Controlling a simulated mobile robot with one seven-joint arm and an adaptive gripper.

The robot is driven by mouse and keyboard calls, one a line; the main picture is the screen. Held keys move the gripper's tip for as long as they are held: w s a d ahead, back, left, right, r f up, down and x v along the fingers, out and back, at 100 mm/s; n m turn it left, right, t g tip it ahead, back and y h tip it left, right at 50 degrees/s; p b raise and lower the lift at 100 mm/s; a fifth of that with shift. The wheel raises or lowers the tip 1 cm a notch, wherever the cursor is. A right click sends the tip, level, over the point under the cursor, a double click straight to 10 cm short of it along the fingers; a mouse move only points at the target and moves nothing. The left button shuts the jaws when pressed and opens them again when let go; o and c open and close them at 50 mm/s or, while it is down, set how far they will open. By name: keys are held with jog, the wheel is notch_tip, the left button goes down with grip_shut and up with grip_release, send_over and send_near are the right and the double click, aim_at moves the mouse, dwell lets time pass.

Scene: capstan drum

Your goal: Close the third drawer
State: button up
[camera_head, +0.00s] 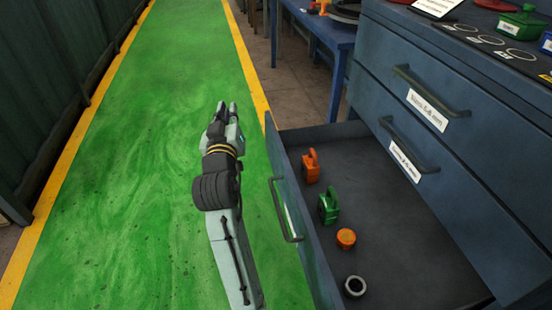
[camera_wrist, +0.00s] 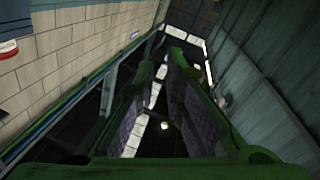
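The third drawer (camera_head: 322,262) is the blue one pulled far out below two shut drawers in the head view. Its inside shows, and its bar handle (camera_head: 285,212) is on the front panel facing left. My gripper (camera_head: 227,107) is over the green floor, left of the drawer front and apart from the handle, with its fingers pointing away from the head camera. The wrist view shows its two fingers (camera_wrist: 162,70) apart with nothing between them. The drawer does not show in the wrist view.
The drawer holds an orange item (camera_head: 310,167), a green item (camera_head: 328,206), an orange round piece (camera_head: 346,239) and a dark ring (camera_head: 355,286). A blue table (camera_head: 322,28) stands behind. The green walkway (camera_head: 140,170) is clear; a dark wall (camera_head: 45,80) borders its left.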

jog(key=d+f+h, duration=0.1)
jog(key=d+f, duration=0.1)
jog(key=w+d+f+g+h+p, duration=0.1)
jog(key=d+f, duration=0.1)
jog(key=shift+w+f+g+h, duration=0.15)
jog(key=shift+f+g+h, duration=0.15)
jog(key=shift+c, duration=0.7)
jog(key=f, duration=0.2)
jog(key=s+f+h, duration=0.1)
jog(key=f, duration=0.1)
jog(key=f+n+g+h, duration=0.1)
jog(key=f, duration=0.2)
jog(key=shift+s+a, duration=0.15)
jog(key=shift+s, duration=0.2)
grip_shut()
jog(key=s+a+f+n+h+p, duration=0.1)
jog(key=s+f+n+h, duration=0.45)
jog(key=s+f, duration=0.35)
jog(key=r+p, duration=0.1)
jog(key=p, duration=0.2)
send_over(273, 185)
jog(key=shift+s+a+n, duration=0.1)
jog(key=shift+a+n, duration=0.3)
jog(key=shift+n, duration=0.05)
jog(key=shift+d, duration=0.4)
jog(key=shift+d, duration=0.1)
